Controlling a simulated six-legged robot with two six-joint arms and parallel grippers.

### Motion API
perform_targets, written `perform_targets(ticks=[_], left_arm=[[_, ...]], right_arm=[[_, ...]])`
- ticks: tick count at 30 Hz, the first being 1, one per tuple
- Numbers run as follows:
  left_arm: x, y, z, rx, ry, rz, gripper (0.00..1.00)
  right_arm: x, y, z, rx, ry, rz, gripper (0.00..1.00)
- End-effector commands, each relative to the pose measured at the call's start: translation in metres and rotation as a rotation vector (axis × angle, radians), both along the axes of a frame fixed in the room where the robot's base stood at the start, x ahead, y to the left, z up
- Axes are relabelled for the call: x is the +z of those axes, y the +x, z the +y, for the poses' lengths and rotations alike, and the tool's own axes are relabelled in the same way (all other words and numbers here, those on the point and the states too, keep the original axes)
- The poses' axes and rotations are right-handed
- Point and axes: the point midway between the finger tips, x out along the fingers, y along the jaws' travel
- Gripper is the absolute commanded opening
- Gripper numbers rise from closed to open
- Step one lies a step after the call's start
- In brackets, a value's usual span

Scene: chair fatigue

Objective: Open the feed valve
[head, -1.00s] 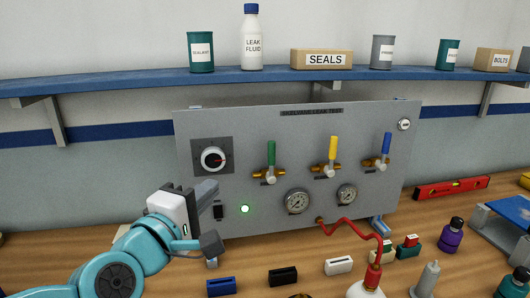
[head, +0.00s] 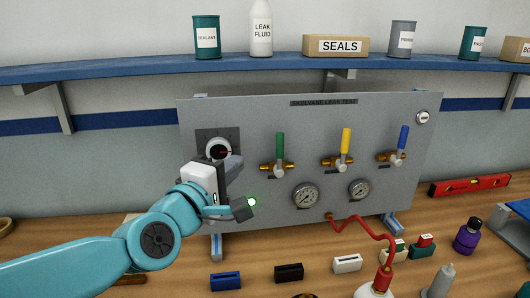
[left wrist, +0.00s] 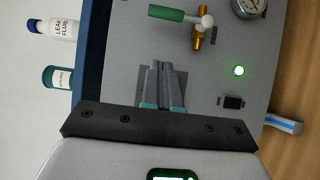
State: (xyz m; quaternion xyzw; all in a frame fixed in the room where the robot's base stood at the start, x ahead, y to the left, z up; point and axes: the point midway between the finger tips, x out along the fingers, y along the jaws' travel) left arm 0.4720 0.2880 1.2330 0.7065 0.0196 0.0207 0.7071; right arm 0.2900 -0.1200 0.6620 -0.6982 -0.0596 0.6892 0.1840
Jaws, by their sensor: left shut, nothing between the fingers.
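The grey test panel (head: 300,240) stands upright on the bench. It carries three lever valves: green (head: 280,150), yellow (head: 346,143) and blue (head: 403,137), each on brass fittings with the lever pointing up. Their small labels are unreadable, so I cannot tell which is the feed valve. My left gripper (head: 236,167) is shut and empty, in front of the panel's left part, left of the green valve and just below the dial (head: 217,149). In the left wrist view the closed fingers (left wrist: 160,75) point at the panel, with the green lever (left wrist: 178,14) beyond. My right gripper is not in view.
A green light (head: 252,201) glows beside my left gripper. Two gauges (head: 306,196) (head: 359,189) sit below the valves. A red hose (head: 365,229) runs from the panel to a bottle. Several small blocks lie on the bench in front. A shelf (head: 270,66) runs above.

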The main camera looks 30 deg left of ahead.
Motion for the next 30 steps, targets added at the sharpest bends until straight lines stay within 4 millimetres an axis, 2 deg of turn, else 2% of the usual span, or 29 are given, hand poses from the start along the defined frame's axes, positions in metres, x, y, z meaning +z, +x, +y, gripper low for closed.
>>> perform_targets(ticks=[1, 6, 12, 19, 30], left_arm=[[-0.001, 0.013, 0.0, 0.0, 0.001, 0.004, 0.0], [0.0, 0.051, 0.003, 0.0, 0.001, 0.004, 0.0], [0.003, 0.076, -0.016, -0.003, -0.001, 0.002, 0.0], [0.0, 0.085, -0.024, -0.001, -0.001, 0.001, 0.0], [0.0, 0.084, -0.023, 0.0, 0.0, 0.001, 0.0]], right_arm=[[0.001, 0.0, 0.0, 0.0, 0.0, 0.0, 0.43], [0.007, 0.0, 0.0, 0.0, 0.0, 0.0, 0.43], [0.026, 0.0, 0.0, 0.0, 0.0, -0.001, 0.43], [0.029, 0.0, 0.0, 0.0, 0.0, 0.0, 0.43], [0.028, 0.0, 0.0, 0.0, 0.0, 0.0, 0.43]])
